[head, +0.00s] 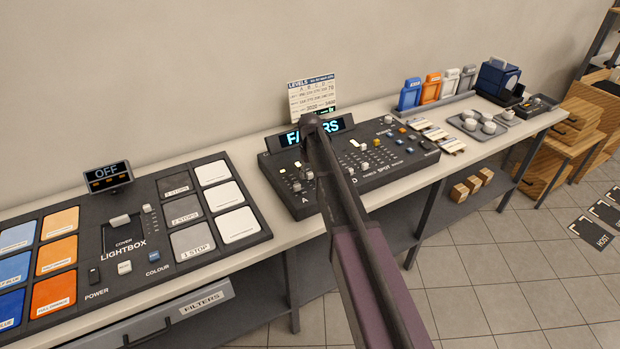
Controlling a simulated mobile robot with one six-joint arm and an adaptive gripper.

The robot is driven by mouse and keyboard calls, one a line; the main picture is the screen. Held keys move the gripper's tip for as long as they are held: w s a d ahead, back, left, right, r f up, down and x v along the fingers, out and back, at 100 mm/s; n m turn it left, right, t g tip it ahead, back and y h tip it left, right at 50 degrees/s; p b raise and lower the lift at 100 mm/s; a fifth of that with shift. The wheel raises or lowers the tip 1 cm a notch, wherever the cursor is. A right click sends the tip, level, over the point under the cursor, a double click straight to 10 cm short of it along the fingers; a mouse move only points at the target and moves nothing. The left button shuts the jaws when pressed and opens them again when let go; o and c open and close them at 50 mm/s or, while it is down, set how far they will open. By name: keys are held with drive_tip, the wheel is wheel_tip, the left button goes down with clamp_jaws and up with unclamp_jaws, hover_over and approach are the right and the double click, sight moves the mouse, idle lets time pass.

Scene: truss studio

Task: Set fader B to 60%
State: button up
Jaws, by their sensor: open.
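The fader console (277,187) is a dark sloped panel on the bench in the middle of the head view. A lit display (289,139) stands at its back, its text partly covered by my arm. Pale fader caps show at the left, near the letter A, and a letter D shows right of my arm. My arm crosses the panel between these letters. I cannot make out fader B or its setting. A levels card (312,96) stands behind the display, its small figures hard to read. My gripper cannot be made out.
The lightbox panel (147,232) lies left of the console, with an OFF display (107,176) behind it. Right of the console are pale labelled blocks (434,133), coloured containers (431,89) and a grey tray (468,127) with cups. A wall stands behind the bench.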

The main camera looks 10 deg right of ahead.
drive_tip(key=shift+f, duration=0.35)
clamp_jaws()
drive_tip(key=shift+w+a, duration=0.15)
drive_tip(key=shift+w, duration=0.25)
unclamp_jaws()
drive_tip(key=shift+s, duration=0.2)
